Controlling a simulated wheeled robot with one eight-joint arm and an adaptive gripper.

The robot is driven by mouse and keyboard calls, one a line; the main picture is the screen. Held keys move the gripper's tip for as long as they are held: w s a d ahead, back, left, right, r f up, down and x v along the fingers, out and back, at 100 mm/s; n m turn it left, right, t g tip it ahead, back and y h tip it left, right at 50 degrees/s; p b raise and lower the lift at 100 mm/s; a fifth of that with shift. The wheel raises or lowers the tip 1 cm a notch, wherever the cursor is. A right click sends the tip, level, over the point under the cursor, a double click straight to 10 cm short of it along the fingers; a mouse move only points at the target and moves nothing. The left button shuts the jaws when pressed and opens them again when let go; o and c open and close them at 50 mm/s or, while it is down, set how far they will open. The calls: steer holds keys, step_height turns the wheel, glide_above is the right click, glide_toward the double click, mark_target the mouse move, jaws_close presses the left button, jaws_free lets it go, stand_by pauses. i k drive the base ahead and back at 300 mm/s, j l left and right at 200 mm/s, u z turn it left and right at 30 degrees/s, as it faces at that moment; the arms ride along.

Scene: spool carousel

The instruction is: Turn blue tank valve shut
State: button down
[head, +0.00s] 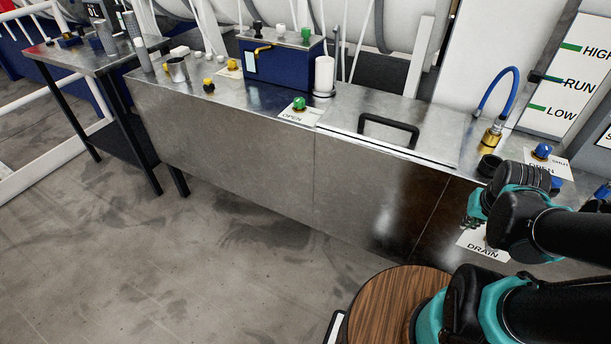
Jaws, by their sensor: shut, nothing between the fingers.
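A blue valve knob (541,151) stands on a white card (560,165) at the right of the steel counter. The card reads OPEN, with a second, smaller word at its right that is hard to read. My black and teal arm comes in from the right, in front of the counter. What looks like my gripper (471,222) is small and partly hidden at the arm's end, by the DRAIN card (483,243). It looks shut and empty, below and left of the blue knob and apart from it.
A brass fitting (492,136) with a blue hose stands left of the blue knob, near a dark round part (489,165). A black handle (388,132) rises from the counter lid. A green knob (299,103) sits farther left. The floor in front is clear.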

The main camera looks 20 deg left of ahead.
mark_target(544, 150)
steer(key=u, duration=0.8)
steer(key=z, duration=1.35)
